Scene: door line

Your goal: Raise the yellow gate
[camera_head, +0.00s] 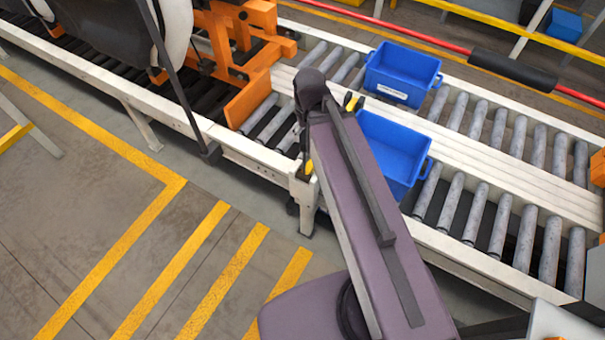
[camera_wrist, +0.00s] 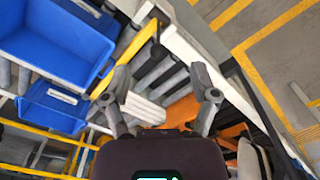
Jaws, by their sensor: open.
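The yellow gate (camera_wrist: 128,55) shows in the wrist view as a thin, slanting bar beside the conveyor rollers. It runs from the upper middle towards the left finger. In the head view only small yellow pieces (camera_head: 352,102) show on either side of my arm, which hides the rest. My gripper (camera_wrist: 162,86) is open, with its two fingers wide apart and nothing between them. The left finger is close to the gate's lower end in the picture; I cannot tell whether they touch. In the head view my arm hides the fingers.
Two blue bins, one farther (camera_head: 392,88) and one nearer (camera_head: 408,165), stand on the roller conveyor (camera_head: 490,225). The nearer bin is partly behind my arm. An orange frame (camera_head: 246,98) stands on the conveyor to the left. The yellow-striped floor (camera_head: 110,225) is clear at left.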

